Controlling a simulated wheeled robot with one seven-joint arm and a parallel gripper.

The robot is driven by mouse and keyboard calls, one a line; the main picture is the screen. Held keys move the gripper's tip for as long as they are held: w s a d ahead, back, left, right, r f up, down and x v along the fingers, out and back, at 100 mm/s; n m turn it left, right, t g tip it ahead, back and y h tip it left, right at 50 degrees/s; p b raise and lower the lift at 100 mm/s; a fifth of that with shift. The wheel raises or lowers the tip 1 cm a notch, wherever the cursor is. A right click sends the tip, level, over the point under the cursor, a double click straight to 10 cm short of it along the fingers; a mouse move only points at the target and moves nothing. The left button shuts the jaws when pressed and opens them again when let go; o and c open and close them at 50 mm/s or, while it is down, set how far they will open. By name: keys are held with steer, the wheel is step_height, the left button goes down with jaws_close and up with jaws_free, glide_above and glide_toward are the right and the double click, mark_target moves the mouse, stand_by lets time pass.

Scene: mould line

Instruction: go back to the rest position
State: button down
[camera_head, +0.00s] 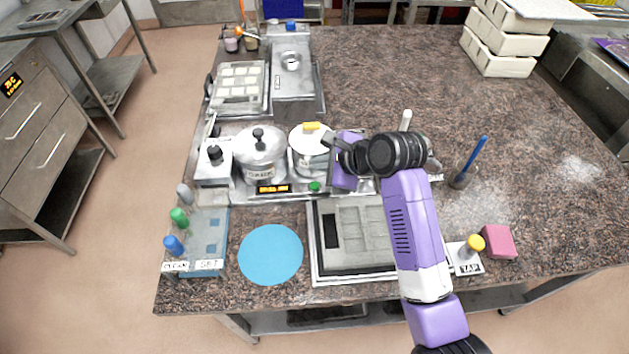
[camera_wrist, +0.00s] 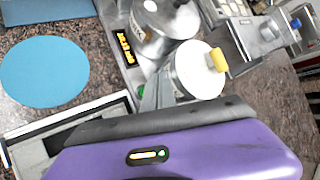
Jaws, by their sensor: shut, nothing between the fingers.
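My purple arm (camera_head: 405,225) reaches up over the table from the lower right. My gripper (camera_head: 334,146) hangs over the right side of the melting station, just right of the white-lidded pot (camera_head: 308,140). In the wrist view its purple body fills the bottom, and its grey fingers (camera_wrist: 158,90) show near the middle, beside the white-lidded pot with a yellow knob (camera_wrist: 196,68). The gripper is shut and empty. The arm hides part of the grey mould tray (camera_head: 360,230) below it.
A steel pot with a black knob (camera_head: 260,152) stands left of the white-lidded one. A blue round mat (camera_head: 270,254) lies at the front. A cup with a blue stick (camera_head: 460,178), a TAP block (camera_head: 466,256) and a pink block (camera_head: 498,241) are right of my arm. The back right tabletop is mostly clear.

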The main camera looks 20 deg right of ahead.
steer(key=shift+r, duration=0.4)
steer(key=shift+w+r+n, duration=0.2)
steer(key=shift+n, duration=0.2)
steer(key=w+d+r+n+t+h, duration=0.1)
steer(key=w+d+r+n+t, duration=0.2)
steer(key=r+n+t, duration=0.15)
steer(key=s+a+f+n+h+b, duration=0.1)
steer(key=s+n, duration=0.4)
steer(key=s, duration=1)
steer(key=s+a+f+n+t+h+b, duration=0.1)
steer(key=s+f+n+b, duration=0.3)
steer(key=s, duration=1.1)
steer(key=s+a+f+n+t+b, duration=0.1)
steer(key=s+n, duration=0.7)
steer(key=s, duration=0.8)
steer(key=shift+a+f+h+b, duration=0.25)
steer(key=shift+f+h+b, duration=0.15)
steer(key=shift+f+b, duration=0.4)
